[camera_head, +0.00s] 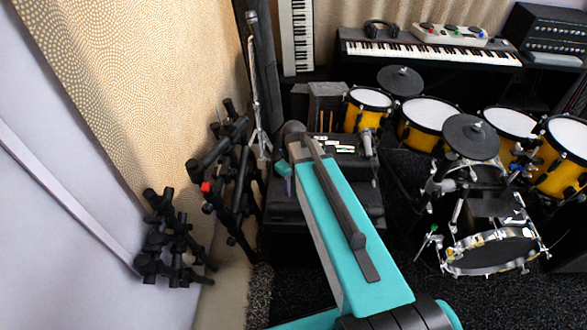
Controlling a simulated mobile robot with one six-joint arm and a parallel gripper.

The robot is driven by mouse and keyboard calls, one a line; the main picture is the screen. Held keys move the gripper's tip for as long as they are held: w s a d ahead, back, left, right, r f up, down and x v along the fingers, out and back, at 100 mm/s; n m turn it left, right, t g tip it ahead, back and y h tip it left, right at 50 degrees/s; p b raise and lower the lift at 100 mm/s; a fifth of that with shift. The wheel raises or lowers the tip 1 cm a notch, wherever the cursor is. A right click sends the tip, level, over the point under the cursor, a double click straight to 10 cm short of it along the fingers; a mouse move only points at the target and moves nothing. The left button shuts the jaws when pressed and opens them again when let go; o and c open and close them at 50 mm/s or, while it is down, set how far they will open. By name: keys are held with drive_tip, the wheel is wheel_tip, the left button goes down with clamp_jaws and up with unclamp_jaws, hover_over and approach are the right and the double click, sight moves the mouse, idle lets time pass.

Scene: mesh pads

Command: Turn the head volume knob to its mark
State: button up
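I cannot make out the head volume knob or its mark. A black amplifier-like box (541,40) with rows of small light knobs stands at the far right; its knobs are too small to read. Another black box (372,200) stands beneath my arm, with small pale items on its top; my arm hides much of its top and front. My teal arm reaches up from the bottom to this box. A small teal and dark end piece, which seems to be my gripper (287,184), shows left of the arm over the box. Its fingers are not clear.
Yellow drums (427,122) and cymbals (471,137) fill the right side. A keyboard (430,50) with headphones stands at the back. Black folded stands (228,165) crowd the left by the patterned curtain (130,80). Dark carpet (405,230) shows between the black box and drums.

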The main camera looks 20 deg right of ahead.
drive_tip(key=s+f+m+g, duration=0.1)
drive_tip(key=s+f+m, duration=0.1)
drive_tip(key=s+f, duration=0.5)
drive_tip(key=s+a+f+m+g, duration=0.1)
drive_tip(key=s+f+m+g, duration=0.1)
drive_tip(key=s+f, duration=0.6)
drive_tip(key=s+f+m+g, duration=0.2)
drive_tip(key=s+f, duration=0.6)
drive_tip(key=s, duration=0.9)
drive_tip(key=shift+a, duration=0.4)
drive_tip(key=shift+s, duration=0.1)
drive_tip(key=shift+c, duration=0.4)
drive_tip(key=shift+c, duration=1.1)
drive_tip(key=shift+r, duration=0.1)
